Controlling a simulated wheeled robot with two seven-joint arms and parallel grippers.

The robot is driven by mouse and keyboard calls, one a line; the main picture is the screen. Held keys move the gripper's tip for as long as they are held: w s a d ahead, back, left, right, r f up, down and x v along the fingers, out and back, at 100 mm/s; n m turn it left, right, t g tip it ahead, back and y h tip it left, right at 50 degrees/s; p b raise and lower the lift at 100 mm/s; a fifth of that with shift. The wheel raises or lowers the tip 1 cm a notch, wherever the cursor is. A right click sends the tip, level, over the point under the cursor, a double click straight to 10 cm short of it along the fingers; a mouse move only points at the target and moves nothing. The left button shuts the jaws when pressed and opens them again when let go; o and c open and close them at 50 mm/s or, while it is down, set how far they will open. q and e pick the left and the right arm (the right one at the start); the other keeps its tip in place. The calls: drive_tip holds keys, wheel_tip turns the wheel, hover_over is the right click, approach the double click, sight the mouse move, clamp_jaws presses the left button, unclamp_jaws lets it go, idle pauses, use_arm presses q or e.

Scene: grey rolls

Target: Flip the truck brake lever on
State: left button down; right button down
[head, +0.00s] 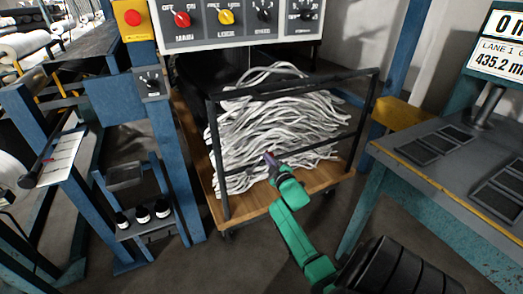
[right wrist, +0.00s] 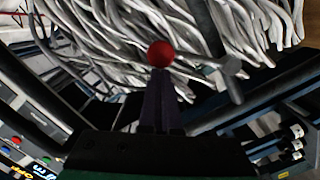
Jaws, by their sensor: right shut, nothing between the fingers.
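The truck (head: 248,207) is a wooden-decked cart with black rails, loaded with pale grey strands (head: 290,110). My right gripper (head: 268,156) is in front of the load, near the front rail. In the right wrist view its dark fingers (right wrist: 160,100) are shut together with nothing between them. A red ball knob (right wrist: 160,54), which may be the brake lever's end, shows just beyond the fingertips; I cannot tell whether they touch. My left gripper is not in view.
A control panel (head: 240,42) with several knobs stands above and behind the truck. A blue frame (head: 178,150) is left of it, and a grey-topped bench (head: 440,165) is right. Black rails cross close to my right gripper. Open floor lies in front of the truck.

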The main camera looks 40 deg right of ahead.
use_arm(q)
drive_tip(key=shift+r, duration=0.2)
use_arm(e)
drive_tip(key=shift+s+d+f+m+y, duration=0.15)
drive_tip(key=shift+s+d+f+m, duration=0.15)
drive_tip(key=shift+d+f+m, duration=0.7)
drive_tip(key=shift+s+d+f+m+y, duration=0.25)
drive_tip(key=shift+d+f+m, duration=0.4)
drive_tip(key=shift+m, duration=0.65)
